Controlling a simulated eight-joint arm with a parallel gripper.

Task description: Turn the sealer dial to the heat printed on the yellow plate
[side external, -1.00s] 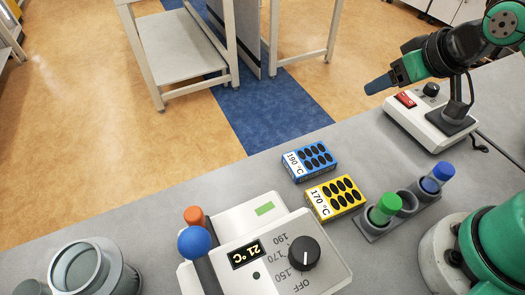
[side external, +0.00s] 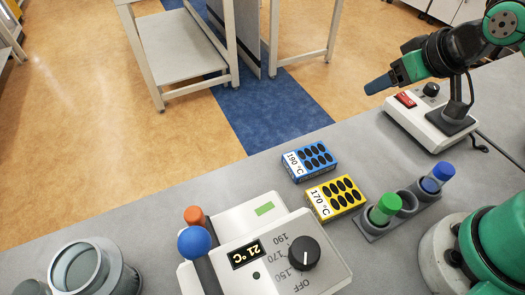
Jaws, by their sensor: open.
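The sealer (side external: 325,275) is a white unit at the bottom centre. Its black round dial (side external: 305,253) has 190, 170, 150 and OFF printed around it. The dial's pointer seems to face the near side, towards OFF; it is too small to be sure. The sealer's display (side external: 247,254) reads 21 °C, upside down. The yellow plate (side external: 336,197), with black ovals, lies behind the sealer and is printed 170 °C. My gripper (side external: 378,85) is at the upper right, open and empty, well away from the dial and pointing left.
A blue plate (side external: 309,161) printed 190 °C lies behind the yellow one. A grey rack (side external: 374,231) holds a green-capped and a blue-capped tube. A white box (side external: 425,125) with a red switch stands under my arm. The sealer's blue-knobbed lever (side external: 195,243) rises at its left.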

